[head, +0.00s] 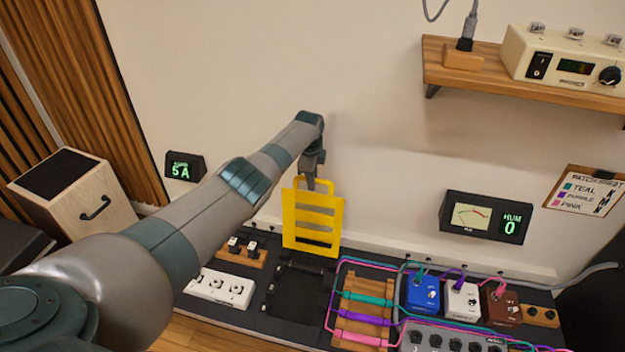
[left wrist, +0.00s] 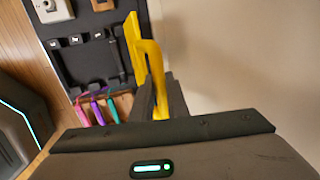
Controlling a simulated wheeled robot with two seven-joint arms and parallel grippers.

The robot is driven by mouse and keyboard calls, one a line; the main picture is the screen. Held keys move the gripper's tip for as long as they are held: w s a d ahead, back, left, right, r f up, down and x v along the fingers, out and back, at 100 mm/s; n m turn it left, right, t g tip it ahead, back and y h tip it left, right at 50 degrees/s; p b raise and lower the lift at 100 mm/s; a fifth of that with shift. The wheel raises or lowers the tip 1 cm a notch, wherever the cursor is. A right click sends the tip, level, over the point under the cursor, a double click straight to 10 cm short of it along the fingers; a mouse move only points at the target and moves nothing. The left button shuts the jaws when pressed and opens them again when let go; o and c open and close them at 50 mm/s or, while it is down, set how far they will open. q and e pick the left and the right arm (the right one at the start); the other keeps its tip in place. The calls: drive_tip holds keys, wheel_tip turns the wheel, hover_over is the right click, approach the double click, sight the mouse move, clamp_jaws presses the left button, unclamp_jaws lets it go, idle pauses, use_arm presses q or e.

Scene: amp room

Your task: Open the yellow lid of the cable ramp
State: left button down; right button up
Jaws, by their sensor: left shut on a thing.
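The yellow lid (head: 313,222) of the cable ramp stands raised, roughly upright, behind the black cable ramp base (head: 298,292) in the head view. The base's black inside shows in front of it. My left gripper (head: 316,182) is shut on the loop handle at the lid's top edge. In the left wrist view the yellow lid (left wrist: 143,60) shows nearly edge-on, its handle between the dark fingers of my left gripper (left wrist: 158,100). My right gripper is not in view.
Right of the base, teal, purple and pink cables cross a wooden block (head: 362,305) and run to a blue pedal (head: 422,294), a white pedal (head: 462,300) and a brown pedal (head: 500,306). A white box (head: 220,288) lies left. The wall stands close behind the lid.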

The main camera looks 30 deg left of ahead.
use_arm(q)
drive_tip(key=shift+w+f, duration=0.1)
drive_tip(key=shift+w, duration=0.1)
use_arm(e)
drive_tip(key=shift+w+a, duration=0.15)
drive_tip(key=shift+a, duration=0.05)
use_arm(q)
drive_tip(key=c, duration=1.7)
unclamp_jaws()
drive_tip(key=shift+r, duration=0.2)
